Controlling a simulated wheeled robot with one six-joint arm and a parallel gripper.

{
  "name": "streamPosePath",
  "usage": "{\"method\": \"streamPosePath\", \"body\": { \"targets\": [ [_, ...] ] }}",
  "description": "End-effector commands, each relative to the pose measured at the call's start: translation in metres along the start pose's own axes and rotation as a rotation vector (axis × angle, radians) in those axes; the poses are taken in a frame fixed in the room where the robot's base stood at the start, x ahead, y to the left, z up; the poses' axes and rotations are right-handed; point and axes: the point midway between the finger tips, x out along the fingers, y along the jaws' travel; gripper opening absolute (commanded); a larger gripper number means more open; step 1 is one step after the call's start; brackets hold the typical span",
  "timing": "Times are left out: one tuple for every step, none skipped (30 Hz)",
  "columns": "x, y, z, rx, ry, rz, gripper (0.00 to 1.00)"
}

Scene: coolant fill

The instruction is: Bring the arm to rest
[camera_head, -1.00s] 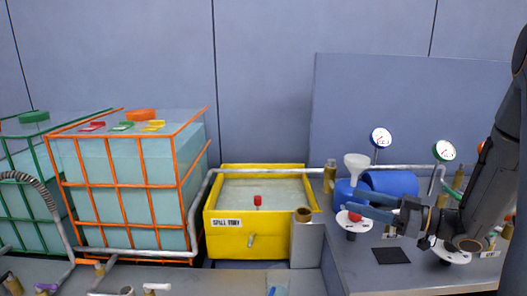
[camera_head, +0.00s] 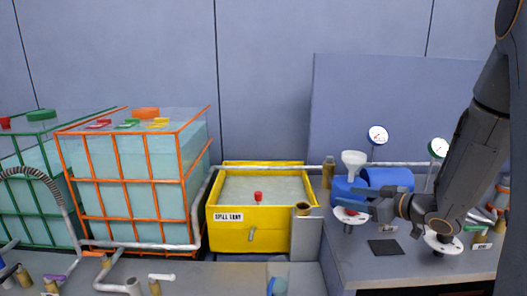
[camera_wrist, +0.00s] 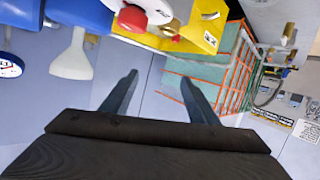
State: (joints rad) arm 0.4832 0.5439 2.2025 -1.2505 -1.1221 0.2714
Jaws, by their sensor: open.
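My gripper (camera_head: 352,203) is at the right of the head view, above the grey bench and in front of the blue container. Its fingers point left and are apart with nothing between them. In the wrist view the two open fingers (camera_wrist: 160,95) show with empty space between. My dark arm comes down from the upper right. A red-and-white round part (camera_head: 350,215) is right at the fingers in the head view; I cannot tell whether they touch it. It also shows in the wrist view (camera_wrist: 132,18).
A yellow spill tray (camera_head: 232,240) stands left of the bench (camera_head: 370,272). Orange-caged (camera_head: 135,181) and green-caged (camera_head: 35,205) tanks stand further left. A white funnel (camera_head: 354,158), blue container (camera_head: 388,178) and gauges (camera_head: 377,134) are close behind my gripper. A dark square (camera_head: 386,247) lies in front.

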Motion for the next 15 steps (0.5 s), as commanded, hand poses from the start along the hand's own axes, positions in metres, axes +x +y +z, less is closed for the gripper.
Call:
{"method": "streamPosePath", "body": {
  "targets": [
    [0.004, 0.001, 0.000, -0.002, -0.045, 0.041, 0.54],
    [0.006, 0.003, 0.002, 0.000, -0.076, 0.071, 0.54],
    [0.007, 0.006, 0.005, 0.005, -0.125, 0.113, 0.54],
    [0.007, 0.007, 0.008, 0.012, -0.165, 0.147, 0.54],
    [0.006, 0.007, 0.011, 0.021, -0.209, 0.182, 0.54],
    [0.003, 0.006, 0.017, 0.036, -0.270, 0.226, 0.54],
    [0.000, 0.005, 0.021, 0.050, -0.316, 0.258, 0.54],
    [-0.004, 0.002, 0.025, 0.067, -0.363, 0.287, 0.54],
    [-0.011, -0.003, 0.031, 0.091, -0.425, 0.322, 0.54],
    [-0.016, -0.008, 0.036, 0.113, -0.472, 0.346, 0.54],
    [-0.023, -0.014, 0.041, 0.135, -0.520, 0.366, 0.54],
    [-0.033, -0.025, 0.048, 0.168, -0.585, 0.391, 0.54],
    [-0.040, -0.034, 0.053, 0.196, -0.632, 0.406, 0.54],
    [-0.048, -0.044, 0.058, 0.223, -0.680, 0.417, 0.54],
    [-0.059, -0.060, 0.064, 0.263, -0.744, 0.429, 0.54]
  ]
}}
